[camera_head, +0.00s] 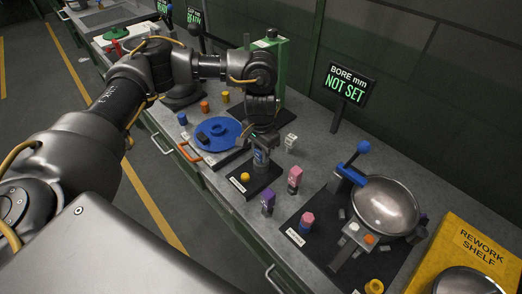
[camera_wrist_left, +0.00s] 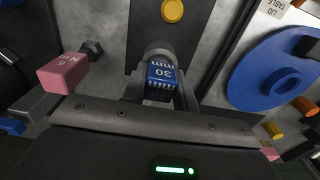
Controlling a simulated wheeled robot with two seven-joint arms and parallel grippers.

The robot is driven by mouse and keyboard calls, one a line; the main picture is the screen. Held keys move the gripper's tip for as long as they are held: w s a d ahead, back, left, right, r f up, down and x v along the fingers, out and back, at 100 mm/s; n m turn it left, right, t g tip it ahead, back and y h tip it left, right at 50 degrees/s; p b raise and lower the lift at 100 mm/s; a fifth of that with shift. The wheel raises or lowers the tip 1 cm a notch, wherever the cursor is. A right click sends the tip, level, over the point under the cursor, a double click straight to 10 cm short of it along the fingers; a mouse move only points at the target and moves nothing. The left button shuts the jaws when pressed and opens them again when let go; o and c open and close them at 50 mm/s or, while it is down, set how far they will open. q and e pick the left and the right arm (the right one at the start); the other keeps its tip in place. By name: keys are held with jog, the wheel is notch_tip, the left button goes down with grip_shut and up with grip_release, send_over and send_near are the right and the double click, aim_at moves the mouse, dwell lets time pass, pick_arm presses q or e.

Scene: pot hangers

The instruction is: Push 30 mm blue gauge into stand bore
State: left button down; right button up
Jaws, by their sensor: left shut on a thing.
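The blue gauge (camera_wrist_left: 161,74), marked 30 mm, sits between the fingers of my left gripper (camera_wrist_left: 162,100) in the left wrist view. In the head view the blue gauge (camera_head: 260,158) shows below my left gripper (camera_head: 261,146), which points down and is shut on it. The gauge is over the dark stand plate (camera_head: 262,186), which has a yellow button. A round grey collar (camera_wrist_left: 158,52) shows right at the gauge's end in the wrist view. The bore itself is hidden, and I cannot tell how deep the gauge sits. My right gripper is not in view.
A steel pan (camera_head: 385,205) on a dark mat lies to the right. A sign (camera_head: 347,84) reads BORE mm NOT SET. A yellow rework shelf (camera_head: 470,250) is at the lower right.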

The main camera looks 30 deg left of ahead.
pick_arm(q)
jog(key=shift+f, duration=0.35)
jog(key=c, duration=1)
grip_release()
notch_tip(320, 180, up, 11)
jog(key=shift+f+b, duration=0.1)
jog(key=shift+b, duration=0.2)
